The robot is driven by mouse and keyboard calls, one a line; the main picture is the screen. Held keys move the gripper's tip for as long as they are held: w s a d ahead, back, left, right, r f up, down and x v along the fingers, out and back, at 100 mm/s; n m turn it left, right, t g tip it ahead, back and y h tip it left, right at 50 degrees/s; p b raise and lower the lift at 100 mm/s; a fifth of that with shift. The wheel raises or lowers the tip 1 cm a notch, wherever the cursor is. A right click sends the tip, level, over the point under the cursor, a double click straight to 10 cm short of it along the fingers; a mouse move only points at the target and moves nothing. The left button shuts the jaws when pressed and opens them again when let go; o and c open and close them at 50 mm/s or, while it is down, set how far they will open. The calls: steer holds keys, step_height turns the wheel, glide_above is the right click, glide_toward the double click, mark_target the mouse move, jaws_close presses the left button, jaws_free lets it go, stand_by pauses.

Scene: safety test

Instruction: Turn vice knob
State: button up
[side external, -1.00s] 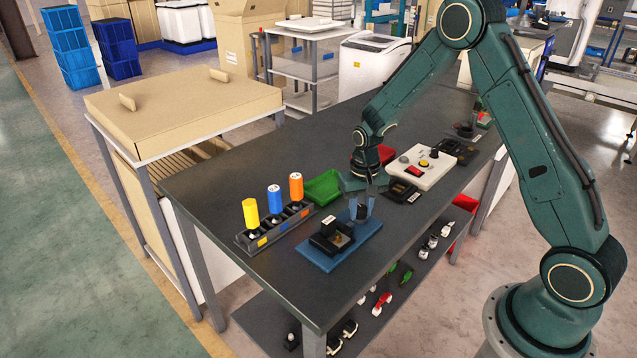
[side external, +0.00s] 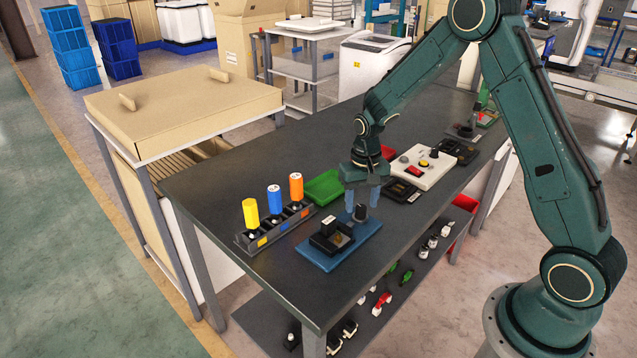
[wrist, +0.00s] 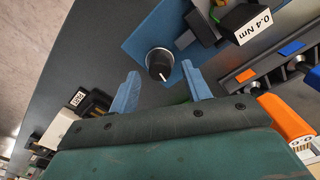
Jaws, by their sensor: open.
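The vice stands on a blue plate (side external: 316,262) near the front of the dark table. Its black body (side external: 331,236) is at the left and its round black knob (side external: 360,212) at the right. In the wrist view the knob (wrist: 159,63) shows end-on with a white pointer line, and a block beside it carries a "0.4 Nm" label (wrist: 262,24). My gripper (side external: 361,200) is open with blue fingers, just above and around the knob's level. In the wrist view its fingertips (wrist: 161,73) lie either side of the knob, apart from it.
A rack (side external: 275,229) with yellow, blue and orange cylinders stands left of the vice. A green bin (side external: 323,187) is behind it. A white control box (side external: 423,168) and black devices (side external: 400,191) stand to the right. The table's front edge is close.

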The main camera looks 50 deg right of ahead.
mark_target(362, 209)
step_height(362, 209, up, 11)
steer(key=shift+r, duration=0.15)
stand_by(0.4)
steer(key=s+a+r+n+t, duration=0.1)
steer(key=s+a+r, duration=0.2)
steer(key=s+r, duration=0.3)
steer(key=s+a+r+n+t, duration=0.2)
steer(key=s+a+r, duration=0.1)
steer(key=s+r, duration=0.25)
steer(key=s+a+r+n+t, duration=0.2)
steer(key=s+a+n, duration=0.1)
steer(key=s, duration=1)
steer(key=shift+s+t, duration=0.3)
steer(key=shift+s, duration=0.1)
